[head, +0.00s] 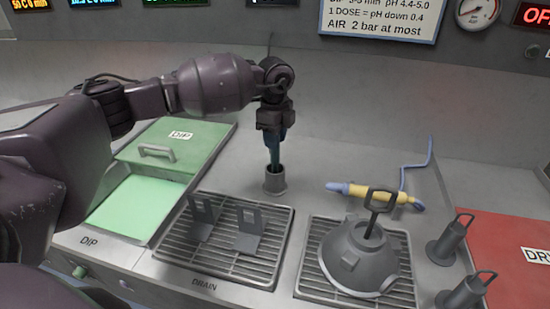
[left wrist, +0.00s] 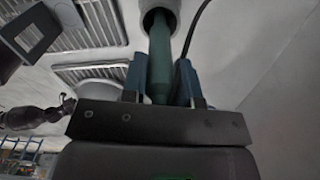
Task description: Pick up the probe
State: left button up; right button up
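The probe (head: 274,150) is a slim teal-green rod. It stands upright with its lower end in a small grey cup-like holder (head: 274,181) behind the drain grate. My left gripper (head: 273,135) points straight down over the holder. In the left wrist view its two blue fingers (left wrist: 160,82) lie on either side of the probe (left wrist: 160,55), close against it, and look shut on it. The tip of the probe is hidden inside the holder (left wrist: 158,12). My right gripper is not in view.
Left of the holder are the green dip tray (head: 130,207) and its lid (head: 175,146). In front is a drain grate (head: 210,255) with two upright grey brackets. To the right are a grey dome with a handle (head: 355,260), a yellow-blue tool (head: 375,193) and a red mat (head: 510,250).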

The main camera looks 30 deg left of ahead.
pick_arm(q)
grip_shut()
jog(key=shift+r, duration=0.1)
